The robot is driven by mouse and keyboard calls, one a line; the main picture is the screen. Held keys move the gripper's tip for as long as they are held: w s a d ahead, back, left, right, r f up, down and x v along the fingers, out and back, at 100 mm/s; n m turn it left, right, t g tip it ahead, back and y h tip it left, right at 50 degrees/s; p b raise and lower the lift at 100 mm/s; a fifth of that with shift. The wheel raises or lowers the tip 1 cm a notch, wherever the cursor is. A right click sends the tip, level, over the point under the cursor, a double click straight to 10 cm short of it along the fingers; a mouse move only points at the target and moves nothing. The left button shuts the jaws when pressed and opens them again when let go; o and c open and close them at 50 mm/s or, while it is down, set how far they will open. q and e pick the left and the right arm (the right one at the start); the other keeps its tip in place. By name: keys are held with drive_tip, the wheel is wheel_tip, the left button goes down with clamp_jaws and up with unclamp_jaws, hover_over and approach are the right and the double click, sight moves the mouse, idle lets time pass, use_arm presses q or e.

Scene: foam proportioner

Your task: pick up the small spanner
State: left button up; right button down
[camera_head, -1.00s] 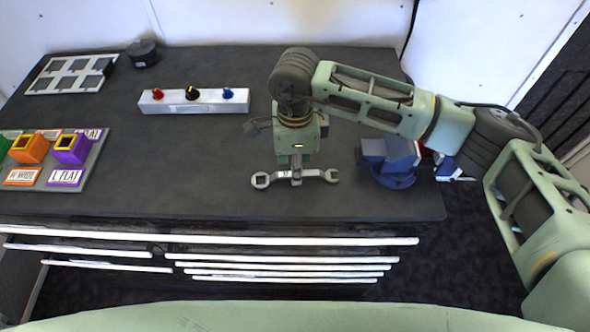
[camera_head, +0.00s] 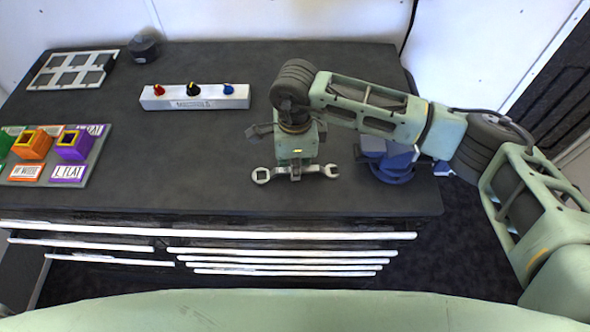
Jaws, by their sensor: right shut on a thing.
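The small spanner (camera_head: 318,169) is a silver wrench near the front of the dark workbench, to the right of its middle. It lies crosswise, with a ring end at the left and an open jaw at the right. My right gripper (camera_head: 296,175) points down over the middle of its handle and is shut on it. The fingers hide the middle of the handle. I cannot tell whether the spanner touches the bench top or is just above it. My left gripper is not in view.
A blue vise (camera_head: 388,160) stands close to the right of the spanner. A white box with red, black and blue knobs (camera_head: 195,103) lies behind to the left. A board (camera_head: 100,146) with coloured blocks is at far left. The bench (camera_head: 190,170) between is clear.

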idle(0.3)
drive_tip(key=shift+r+b, duration=0.45)
drive_tip(key=shift+r, duration=0.1)
wheel_tip(320, 180, up, 3)
drive_tip(key=shift+w+f+b, duration=0.1)
drive_tip(key=shift+b, duration=0.85)
drive_tip(key=s+d+r+b, duration=0.3)
drive_tip(key=s+d+r, duration=0.3)
drive_tip(key=d, duration=0.4)
drive_tip(key=shift+s+r+b, duration=0.25)
drive_tip(key=shift+r+b, duration=0.1)
drive_tip(key=shift+r, duration=0.2)
drive_tip(key=c, duration=2.3)
unclamp_jaws()
clamp_jaws()
